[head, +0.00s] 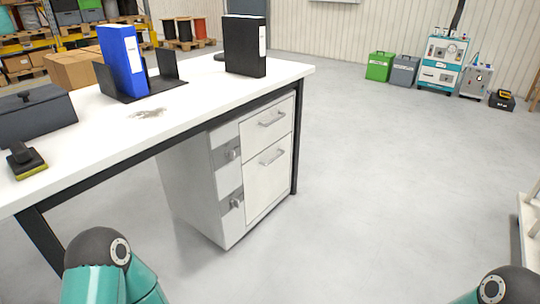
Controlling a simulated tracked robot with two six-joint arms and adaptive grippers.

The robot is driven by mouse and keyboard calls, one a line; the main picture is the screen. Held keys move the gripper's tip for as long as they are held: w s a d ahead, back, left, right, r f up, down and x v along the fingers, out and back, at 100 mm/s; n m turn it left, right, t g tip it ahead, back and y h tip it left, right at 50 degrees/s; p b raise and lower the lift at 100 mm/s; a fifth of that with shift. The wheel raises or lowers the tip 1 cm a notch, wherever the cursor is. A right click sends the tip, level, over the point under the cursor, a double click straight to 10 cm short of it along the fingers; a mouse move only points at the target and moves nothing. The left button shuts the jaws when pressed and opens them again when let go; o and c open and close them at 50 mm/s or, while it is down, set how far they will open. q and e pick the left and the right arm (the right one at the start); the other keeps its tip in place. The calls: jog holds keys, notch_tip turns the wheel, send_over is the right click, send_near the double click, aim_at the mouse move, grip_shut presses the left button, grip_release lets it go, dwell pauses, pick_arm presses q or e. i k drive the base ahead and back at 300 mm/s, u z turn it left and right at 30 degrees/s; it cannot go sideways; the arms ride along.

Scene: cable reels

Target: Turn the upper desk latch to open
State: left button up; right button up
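A white desk pedestal (205,177) stands under the right part of the white desk. How far either latch is turned is too small to tell. The front has two drawers, an upper drawer (266,124) and a lower drawer (268,176), both closed with bar handles. Parts of my two arms show at the bottom edge, but neither gripper is in view.
A black desk leg (297,140) stands beside the pedestal. The floor right of it is clear.

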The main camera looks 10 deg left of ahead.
aim_at(231, 153)
jog(key=z, duration=0.15)
jog(key=i, duration=0.2)
jog(key=z, duration=1.25)
jog(key=i, duration=2.3)
jog(key=u, duration=2.5)
jog(key=i, duration=0.55)
jog(key=z, duration=0.25)
